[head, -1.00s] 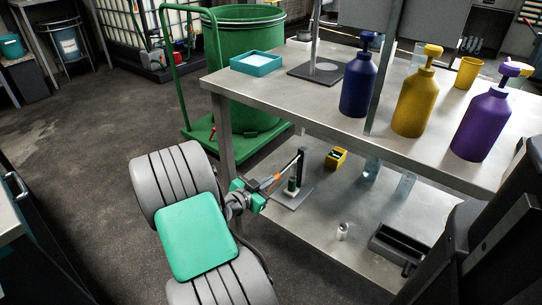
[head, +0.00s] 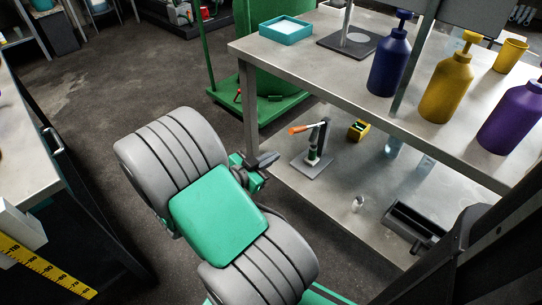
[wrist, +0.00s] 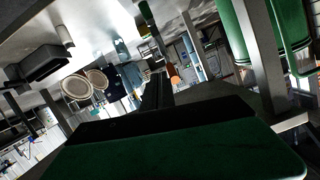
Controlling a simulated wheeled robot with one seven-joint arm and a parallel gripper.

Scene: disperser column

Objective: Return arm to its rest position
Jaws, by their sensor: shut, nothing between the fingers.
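My arm fills the lower middle of the head view, with grey ribbed links and a green pad. My gripper (head: 265,161) is at its end beside the near left leg of the steel bench. Its dark fingers are together and empty. It is to the left of the small stand with an orange-tipped lever (head: 300,129) on the lower shelf, with a gap between them. In the wrist view the green and black gripper housing (wrist: 180,145) covers the bottom, and the fingers run away from it.
The steel bench (head: 300,72) carries blue (head: 388,68), yellow (head: 446,88) and purple (head: 512,118) bottles and a teal tray (head: 286,31). Its lower shelf (head: 330,205) holds a yellow box (head: 358,130) and a black tray (head: 415,225). Another counter (head: 30,150) stands left. Floor between is open.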

